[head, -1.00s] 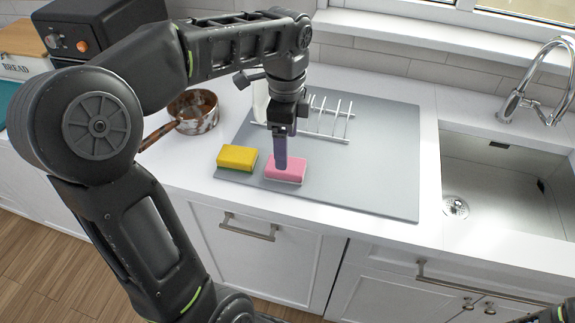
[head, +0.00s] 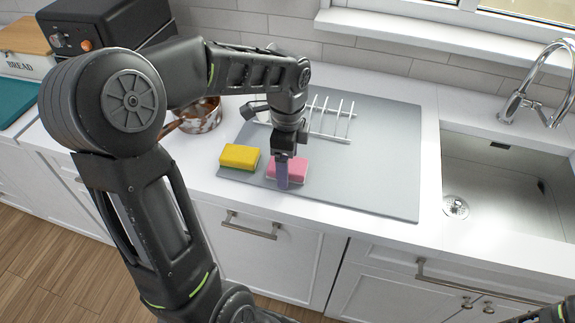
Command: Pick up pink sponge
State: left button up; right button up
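The pink sponge (head: 297,168) lies on the grey mat (head: 375,180) near its front edge. My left gripper (head: 282,184) points down right at the sponge and covers its left-middle part. I see the fingers edge-on, so I cannot tell whether they are open or shut, or whether they touch the sponge. My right arm shows only as a small piece at the bottom right corner; its gripper is out of view.
A yellow sponge (head: 240,157) lies just left of the pink one. A white dish rack (head: 328,120) stands behind on the mat. A copper-coloured pot (head: 200,117) is at the left, partly behind my arm. The sink (head: 510,190) is at the right. The mat's right part is clear.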

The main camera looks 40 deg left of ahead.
pick_arm(q)
jog(key=shift+f, duration=0.2)
jog(key=shift+c, duration=0.3)
jog(key=c, duration=1.3)
jog(key=shift+c, duration=0.2)
jog(key=shift+r, duration=0.15)
notch_tip(320, 180, up, 10)
jog(key=shift+b, duration=0.45)
